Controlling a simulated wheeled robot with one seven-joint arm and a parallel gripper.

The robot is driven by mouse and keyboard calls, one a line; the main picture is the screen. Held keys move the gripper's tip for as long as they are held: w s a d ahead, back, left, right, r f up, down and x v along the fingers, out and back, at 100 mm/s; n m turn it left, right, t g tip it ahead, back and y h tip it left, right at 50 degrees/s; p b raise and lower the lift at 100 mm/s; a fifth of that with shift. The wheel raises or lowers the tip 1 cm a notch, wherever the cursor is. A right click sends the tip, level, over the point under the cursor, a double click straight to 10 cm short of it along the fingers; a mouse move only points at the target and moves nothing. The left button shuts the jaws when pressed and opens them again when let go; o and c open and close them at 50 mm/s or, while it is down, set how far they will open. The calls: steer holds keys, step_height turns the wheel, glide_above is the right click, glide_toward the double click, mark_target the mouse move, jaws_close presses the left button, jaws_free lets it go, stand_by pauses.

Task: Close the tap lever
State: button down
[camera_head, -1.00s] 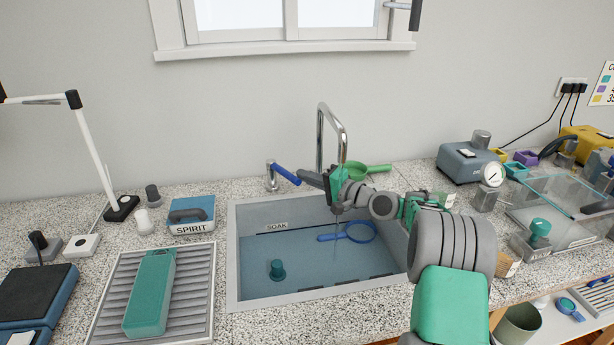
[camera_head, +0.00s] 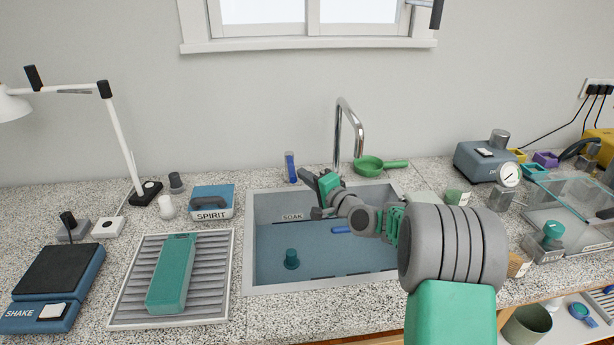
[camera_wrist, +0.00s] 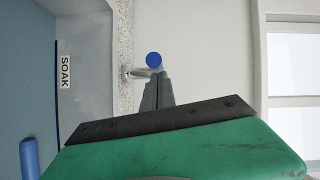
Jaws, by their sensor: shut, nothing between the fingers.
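The blue tap lever (camera_head: 290,165) stands on its post behind the sink's back left corner. In the head view it shows as a short, foreshortened blue shape pointing roughly toward the camera. In the wrist view its round blue end (camera_wrist: 153,59) is just beyond my fingertips. My gripper (camera_head: 304,176) is shut and empty, close to the right of the lever; I cannot tell whether they touch. The fingers also show in the wrist view (camera_wrist: 157,88). The chrome spout (camera_head: 341,125) arches up behind my gripper.
The sink (camera_head: 250,245) holds water, a teal stopper-like piece (camera_head: 291,259) and a blue-handled thing (camera_head: 341,230) partly hidden by my arm. A green strainer (camera_head: 368,166) lies right of the spout. A blue SPIRIT box (camera_head: 225,195) stands left of the lever.

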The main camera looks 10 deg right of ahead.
steer(key=w+d+r+b+v, duration=0.1)
steer(key=v, duration=1)
steer(key=s+a+f+n+g+h+p, duration=0.1)
steer(key=s+a+n+g+h+p, duration=0.1)
steer(key=s+a+n+g+p, duration=0.55)
steer(key=s+d+n+g+h+p, duration=0.1)
steer(key=s+n+g+h+p, duration=0.1)
steer(key=s, duration=1.7)
steer(key=n+g+h, duration=0.1)
steer(key=g+h, duration=0.1)
steer(key=g, duration=0.1)
steer(key=shift+s+d+n+h, duration=0.35)
steer(key=shift+h, duration=0.05)
